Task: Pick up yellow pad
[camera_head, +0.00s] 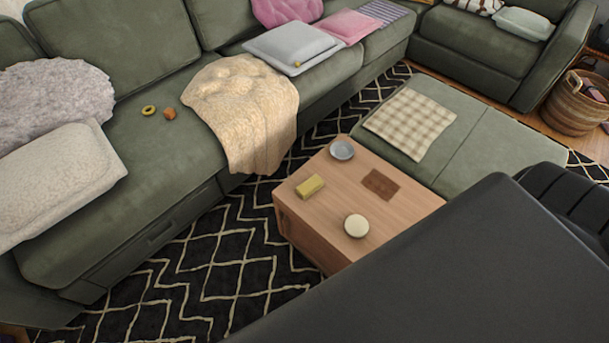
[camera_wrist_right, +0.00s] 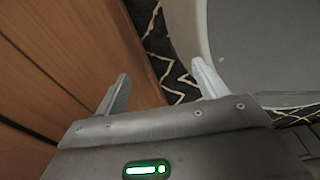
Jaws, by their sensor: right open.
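The yellow pad (camera_head: 310,186) is a small block lying near the left edge of the top of the light wooden table (camera_head: 335,222). My right gripper (camera_wrist_right: 162,76) is open in the right wrist view, with nothing between its fingers. It is beside brown wooden panels (camera_wrist_right: 80,45), with patterned rug beyond the fingers. The yellow pad does not show in that view. My right gripper does not show in the head view, where a large dark part of me covers the lower right. My left gripper is in neither view.
The table also holds a grey dish (camera_head: 342,150), a brown flat piece (camera_head: 380,184) and a round cream item (camera_head: 356,225). A green ottoman (camera_head: 455,135) adjoins its far side. A green sofa (camera_head: 110,215) stands left, with patterned rug (camera_head: 225,265) between.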

